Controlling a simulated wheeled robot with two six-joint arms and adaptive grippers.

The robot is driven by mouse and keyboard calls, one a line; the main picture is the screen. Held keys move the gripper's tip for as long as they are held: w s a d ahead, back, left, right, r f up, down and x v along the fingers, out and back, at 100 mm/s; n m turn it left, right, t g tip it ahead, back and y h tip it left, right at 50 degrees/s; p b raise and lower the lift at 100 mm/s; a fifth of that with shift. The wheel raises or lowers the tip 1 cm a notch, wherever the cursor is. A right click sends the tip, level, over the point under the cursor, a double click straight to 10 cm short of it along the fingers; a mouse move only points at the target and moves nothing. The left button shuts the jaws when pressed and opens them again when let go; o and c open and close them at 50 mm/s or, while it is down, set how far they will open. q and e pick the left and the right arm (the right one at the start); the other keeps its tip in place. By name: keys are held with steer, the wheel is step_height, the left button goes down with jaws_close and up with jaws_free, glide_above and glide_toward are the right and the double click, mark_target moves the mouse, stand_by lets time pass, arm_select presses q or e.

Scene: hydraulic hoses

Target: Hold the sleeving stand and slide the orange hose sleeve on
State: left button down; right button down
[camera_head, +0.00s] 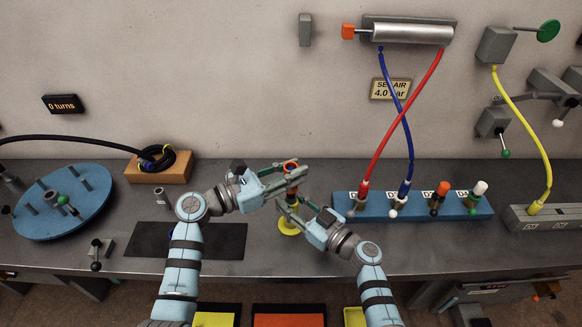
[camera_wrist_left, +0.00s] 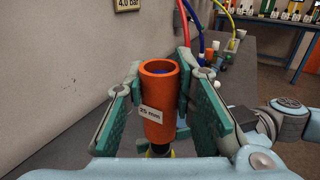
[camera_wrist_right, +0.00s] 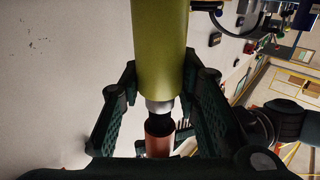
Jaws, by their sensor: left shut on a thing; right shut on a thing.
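The orange sleeve (camera_head: 291,165), an open-topped tube, stands upright between the fingers of my left gripper (camera_head: 291,178). In the left wrist view the sleeve (camera_wrist_left: 160,90) carries a "25 mm" label, and something dark blue shows inside its mouth. The sleeving stand has a yellow base (camera_head: 289,227) on the bench. My right gripper (camera_head: 289,206) is shut on the stand below the sleeve. In the right wrist view a yellow stand part (camera_wrist_right: 160,40), a grey collar and an orange-brown end line up between the fingers. How far the sleeve is on is hidden.
A blue rack (camera_head: 420,207) with hose ends and coloured caps is at right. A black mat (camera_head: 225,240) lies left of the stand. A blue turntable (camera_head: 65,200) and a wooden block (camera_head: 170,172) with coiled black hose are farther left. Red and blue hoses hang behind.

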arm_select(q)
steer(key=shift+f, duration=1.3)
steer(key=c, duration=1.3)
jaws_free()
steer(key=v, duration=1.2)
arm_select(e)
steer(key=c, duration=1.1)
jaws_free()
